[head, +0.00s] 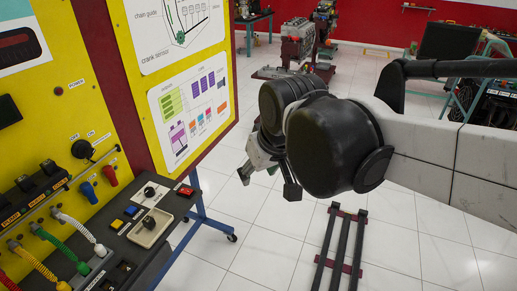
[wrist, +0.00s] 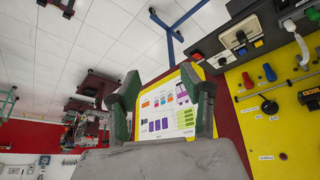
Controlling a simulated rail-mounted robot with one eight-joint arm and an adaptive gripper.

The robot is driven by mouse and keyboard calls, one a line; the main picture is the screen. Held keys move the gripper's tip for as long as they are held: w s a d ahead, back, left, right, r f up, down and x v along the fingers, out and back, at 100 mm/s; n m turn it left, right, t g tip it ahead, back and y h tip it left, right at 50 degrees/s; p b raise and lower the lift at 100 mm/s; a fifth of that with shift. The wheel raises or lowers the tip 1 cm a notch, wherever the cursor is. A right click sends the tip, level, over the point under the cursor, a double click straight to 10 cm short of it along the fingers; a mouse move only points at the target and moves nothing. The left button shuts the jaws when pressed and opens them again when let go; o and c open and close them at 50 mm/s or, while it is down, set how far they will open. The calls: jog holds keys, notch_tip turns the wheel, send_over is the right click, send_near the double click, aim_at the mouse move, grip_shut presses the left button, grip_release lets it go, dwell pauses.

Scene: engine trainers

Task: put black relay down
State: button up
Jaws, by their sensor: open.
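My gripper (head: 268,180) is open and empty, held in the air to the right of the poster board. In the wrist view its two fingers (wrist: 166,92) stand wide apart, with only the distant poster between them. A small black piece (head: 148,222), which looks like the black relay, sits in a beige tray (head: 139,238) on the dark console ledge. The wrist view shows the tray (wrist: 233,48) and the black piece (wrist: 241,37) too, well away from the fingers. Black blocks (head: 25,183) are on the yellow panel.
The dark ledge (head: 122,247) also carries a black knob, yellow and blue buttons and a red switch (head: 186,191). Coloured hoses (head: 60,242) plug in at the left. A blue stand (head: 208,222) is below the board. A dark rail frame (head: 340,250) lies on open tiled floor.

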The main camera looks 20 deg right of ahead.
jog(key=s+d+f+m+t, duration=0.1)
jog(key=s+d+f+m, duration=0.1)
jog(key=s+d, duration=0.3)
jog(key=shift+s+d+f+t+h, duration=0.3)
jog(key=shift+s+d+t+h, duration=0.1)
jog(key=shift+s, duration=0.7)
notch_tip(320, 180, down, 7)
jog(key=b, duration=0.7)
